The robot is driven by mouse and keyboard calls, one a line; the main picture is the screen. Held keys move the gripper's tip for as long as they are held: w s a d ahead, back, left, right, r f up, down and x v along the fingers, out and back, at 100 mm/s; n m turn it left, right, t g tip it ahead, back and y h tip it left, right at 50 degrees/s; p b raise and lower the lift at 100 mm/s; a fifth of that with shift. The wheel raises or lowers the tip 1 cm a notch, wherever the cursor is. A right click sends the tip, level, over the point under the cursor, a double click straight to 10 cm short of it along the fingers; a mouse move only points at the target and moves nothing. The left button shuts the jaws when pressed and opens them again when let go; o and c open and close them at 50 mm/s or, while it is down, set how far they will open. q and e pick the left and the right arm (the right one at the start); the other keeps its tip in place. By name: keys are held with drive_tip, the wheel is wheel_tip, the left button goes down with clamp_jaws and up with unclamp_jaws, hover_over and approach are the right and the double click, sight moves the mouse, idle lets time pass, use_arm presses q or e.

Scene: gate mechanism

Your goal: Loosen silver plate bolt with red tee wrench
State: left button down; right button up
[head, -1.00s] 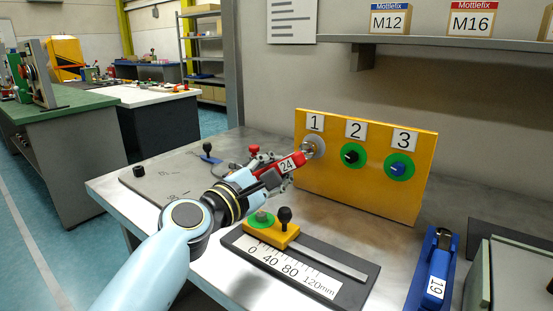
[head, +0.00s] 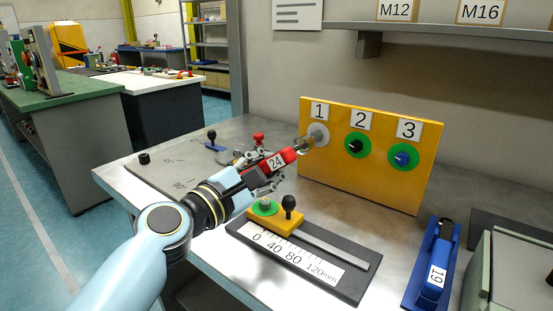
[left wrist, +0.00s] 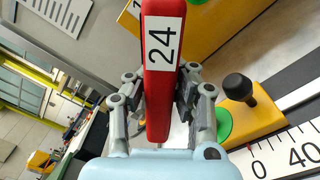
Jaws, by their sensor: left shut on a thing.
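The red tee wrench (head: 283,158), labelled 24, is held in my left gripper (head: 266,173). Its silver socket end (head: 304,146) points at the silver plate (head: 321,130) under label 1 on the yellow panel (head: 370,190). The socket covers part of that plate, so the bolt is hidden and I cannot tell how fully it is seated. In the left wrist view the red wrench body (left wrist: 159,110) stands between the two fingers of my left gripper (left wrist: 160,85), which close on it from both sides. My right gripper is not in view.
Green plates with a black bolt (head: 355,146) and a blue bolt (head: 402,159) sit under labels 2 and 3. A sliding scale with a yellow block (head: 274,222) lies in front of the panel. A blue tool labelled 19 (head: 436,278) lies at right. A shelf (head: 450,32) runs above.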

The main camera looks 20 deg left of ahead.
use_arm(q)
drive_tip(key=shift+v, duration=1)
drive_tip(key=shift+r, duration=0.1)
drive_tip(key=s+a+r+p, duration=0.2)
drive_tip(key=s+r+p, duration=0.2)
drive_tip(key=s+r, duration=0.1)
drive_tip(key=shift+v, duration=0.85)
drive_tip(key=shift+d, duration=0.1)
